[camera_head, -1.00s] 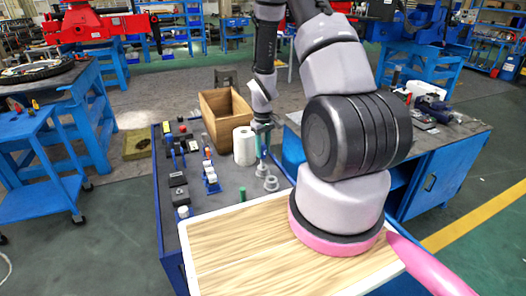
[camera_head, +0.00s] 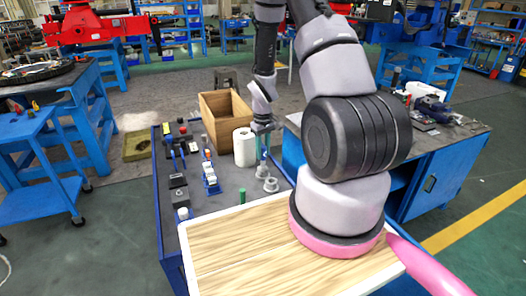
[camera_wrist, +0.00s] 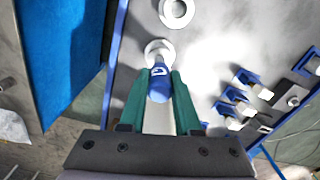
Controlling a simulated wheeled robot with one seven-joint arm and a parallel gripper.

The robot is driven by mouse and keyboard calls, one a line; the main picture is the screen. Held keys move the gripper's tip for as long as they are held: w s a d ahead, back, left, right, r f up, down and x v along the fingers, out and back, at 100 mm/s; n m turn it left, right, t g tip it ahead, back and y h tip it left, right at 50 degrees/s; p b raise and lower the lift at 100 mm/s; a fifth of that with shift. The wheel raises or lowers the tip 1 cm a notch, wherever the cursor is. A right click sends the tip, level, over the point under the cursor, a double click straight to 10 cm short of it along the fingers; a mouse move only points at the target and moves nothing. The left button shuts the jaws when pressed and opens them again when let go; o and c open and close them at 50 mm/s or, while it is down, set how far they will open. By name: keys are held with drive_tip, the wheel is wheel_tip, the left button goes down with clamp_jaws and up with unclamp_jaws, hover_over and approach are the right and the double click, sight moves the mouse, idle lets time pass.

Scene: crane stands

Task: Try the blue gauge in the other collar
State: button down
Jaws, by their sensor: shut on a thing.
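My gripper (camera_wrist: 157,105) has green fingers, shut on the blue gauge (camera_wrist: 159,84), whose blue end carries a white mark. One pale ring-shaped collar (camera_wrist: 157,48) lies just beyond the gauge in the wrist view, partly hidden by it; I cannot tell whether the gauge's tip is inside it. The second collar (camera_wrist: 176,11) stands apart at the top edge and looks empty. In the head view my gripper (camera_head: 262,138) points down over the bench, near the far collar (camera_head: 262,170). The near collar (camera_head: 271,185) stands closer to the wooden board.
A green cylinder (camera_head: 242,195) stands near the wooden board (camera_head: 240,250). Blue holders (camera_head: 210,178) and other small items fill the bench's left side.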

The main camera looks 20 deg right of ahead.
drive_tip(key=shift+f, duration=0.5)
drive_tip(key=shift+r, duration=0.1)
idle(0.3)
drive_tip(key=shift+r, duration=0.35)
drive_tip(key=shift+w+f, duration=0.1)
drive_tip(key=shift+f, duration=0.2)
idle(2.4)
drive_tip(key=shift+r, duration=2.2)
